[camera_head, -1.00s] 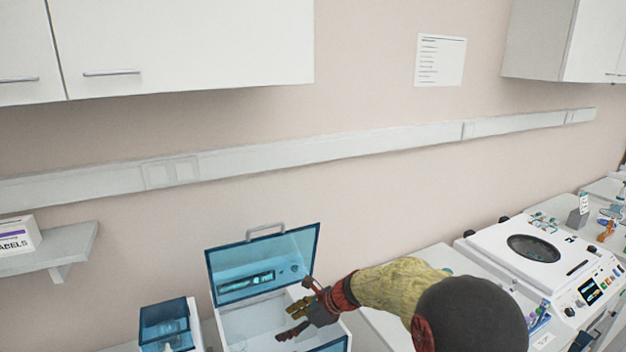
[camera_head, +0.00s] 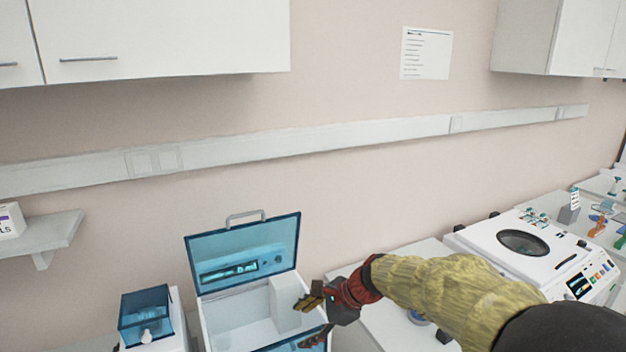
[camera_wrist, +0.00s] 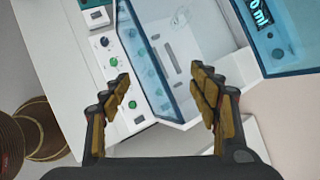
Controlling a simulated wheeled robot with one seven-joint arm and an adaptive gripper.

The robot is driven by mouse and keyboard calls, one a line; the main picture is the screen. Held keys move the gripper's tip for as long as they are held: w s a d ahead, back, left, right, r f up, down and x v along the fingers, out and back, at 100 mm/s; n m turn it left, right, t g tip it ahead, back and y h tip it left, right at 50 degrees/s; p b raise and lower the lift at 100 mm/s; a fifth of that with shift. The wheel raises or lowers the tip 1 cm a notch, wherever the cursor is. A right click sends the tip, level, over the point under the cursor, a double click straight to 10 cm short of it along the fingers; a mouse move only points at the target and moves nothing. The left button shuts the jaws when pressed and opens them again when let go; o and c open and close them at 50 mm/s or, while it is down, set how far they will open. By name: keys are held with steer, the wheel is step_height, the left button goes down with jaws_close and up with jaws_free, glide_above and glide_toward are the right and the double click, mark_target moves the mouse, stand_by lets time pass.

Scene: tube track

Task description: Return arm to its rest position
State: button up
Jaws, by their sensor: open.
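My gripper (camera_head: 313,322) is at the right side of an open white box with a blue see-through lid (camera_head: 243,255), in the head view. Its two fingers are apart and nothing is seen between them. My arm reaches in from the lower right. In the wrist view the gripper (camera_wrist: 165,95) also shows open and empty, with the box (camera_wrist: 185,45) beyond the fingertips. The lower part of the box is cut off by the head view's bottom edge.
A smaller device with a blue cover (camera_head: 146,315) stands left of the box. A white machine with a round window (camera_head: 523,243) stands on the bench at the right. A shelf (camera_head: 50,238) is at the left, and cabinets (camera_head: 160,40) hang above.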

steer(key=s+d+n+t+h+b, duration=0.1)
steer(key=s+d+n, duration=0.4)
steer(key=s, duration=0.5)
steer(key=s+d+f+n+h+b, duration=0.1)
steer(key=s+d+n+h+b, duration=0.2)
steer(key=s+d, duration=0.6)
steer(key=s+d+n+t+h+b, duration=0.1)
steer(key=s+d+n+h+b, duration=0.2)
steer(key=s, duration=0.8)
steer(key=d+n+b, duration=0.2)
steer(key=d+n, duration=0.2)
steer(key=n, duration=0.1)
steer(key=shift+f+t+b, duration=0.15)
steer(key=shift+t+b, duration=0.15)
steer(key=shift+b, duration=0.1)
steer(key=shift+c, duration=0.2)
